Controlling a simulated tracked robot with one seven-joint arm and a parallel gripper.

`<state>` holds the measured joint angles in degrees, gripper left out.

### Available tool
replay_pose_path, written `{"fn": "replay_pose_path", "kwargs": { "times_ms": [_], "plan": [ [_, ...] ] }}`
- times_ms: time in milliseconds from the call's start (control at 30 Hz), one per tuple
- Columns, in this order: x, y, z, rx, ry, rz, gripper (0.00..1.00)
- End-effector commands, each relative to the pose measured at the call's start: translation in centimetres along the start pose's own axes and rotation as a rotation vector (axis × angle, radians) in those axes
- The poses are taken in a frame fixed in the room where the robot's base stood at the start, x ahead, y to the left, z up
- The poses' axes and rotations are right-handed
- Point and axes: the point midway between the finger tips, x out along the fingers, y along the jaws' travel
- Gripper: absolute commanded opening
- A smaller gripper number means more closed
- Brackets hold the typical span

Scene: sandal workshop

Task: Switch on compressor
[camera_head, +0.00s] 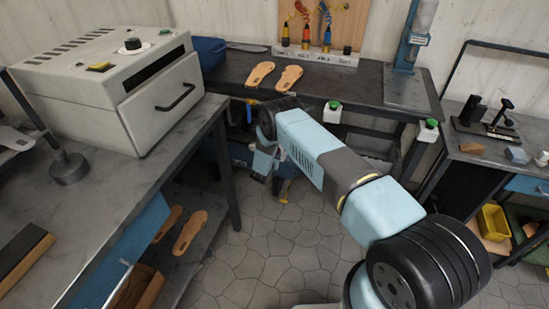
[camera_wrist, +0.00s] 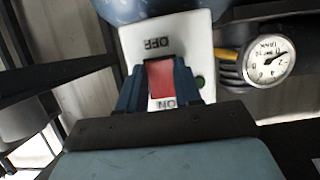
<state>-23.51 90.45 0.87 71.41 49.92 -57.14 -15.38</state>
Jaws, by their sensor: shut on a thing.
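In the wrist view, the compressor's red rocker switch (camera_wrist: 161,80) sits on a white switch plate (camera_wrist: 192,50) marked OFF at the top and ON at the bottom, both upside down. My gripper (camera_wrist: 160,84) has its two dark blue fingers closed on the sides of the red switch. A dull green lamp (camera_wrist: 200,82) is right of it. The blue compressor tank (camera_wrist: 150,8) shows at the top edge. A round TANK gauge (camera_wrist: 269,61) is to the right. In the head view, my arm reaches under the back bench and hides the switch.
In the head view, the back bench (camera_head: 350,82) has two sandal soles (camera_head: 273,77) on top. A white oven-like machine (camera_head: 110,75) stands on the left bench (camera_head: 185,135). The right bench (camera_head: 490,150) holds small tools. The tiled floor (camera_head: 235,260) between the benches is clear.

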Motion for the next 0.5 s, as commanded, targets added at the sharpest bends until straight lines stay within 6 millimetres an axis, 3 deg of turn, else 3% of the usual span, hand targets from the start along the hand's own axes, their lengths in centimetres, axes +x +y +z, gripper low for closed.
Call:
{"fn": "replay_pose_path", "kwargs": {
  "times_ms": [500],
  "plan": [
    [0.50,0.20,0.92,-0.002,0.260,0.001,0.04]
  ]
}}
